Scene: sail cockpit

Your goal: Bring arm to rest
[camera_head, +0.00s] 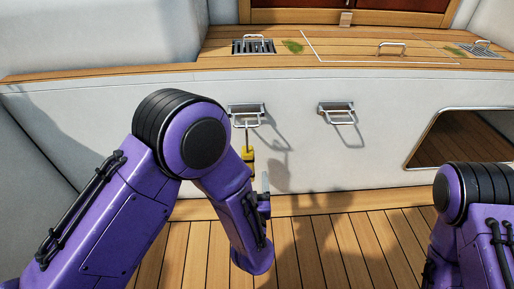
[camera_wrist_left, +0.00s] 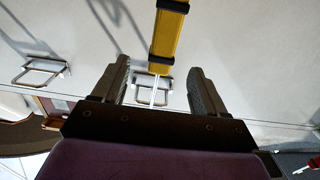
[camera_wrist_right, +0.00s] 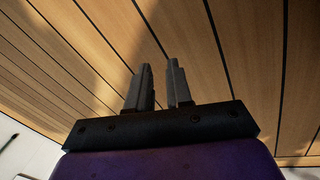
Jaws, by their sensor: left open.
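My left arm bends at a purple elbow in the middle of the head view, its forearm pointing down in front of the white locker wall. In the left wrist view, my left gripper (camera_wrist_left: 158,82) is open and empty. A yellow tool with black bands (camera_wrist_left: 168,38) hangs just beyond its fingertips; I cannot tell whether they touch. The tool, partly hidden by my forearm, also shows in the head view (camera_head: 248,158), below the left metal bracket (camera_head: 246,110). In the right wrist view, my right gripper (camera_wrist_right: 160,66) is empty over the planks, with a narrow gap between its fingers.
A second metal bracket (camera_head: 337,112) is on the white wall (camera_head: 385,150), and an open locker hole (camera_head: 465,140) is at right. The wooden bench (camera_head: 130,72) above carries drain grates and handles. The plank floor (camera_head: 340,245) between my arms looks clear.

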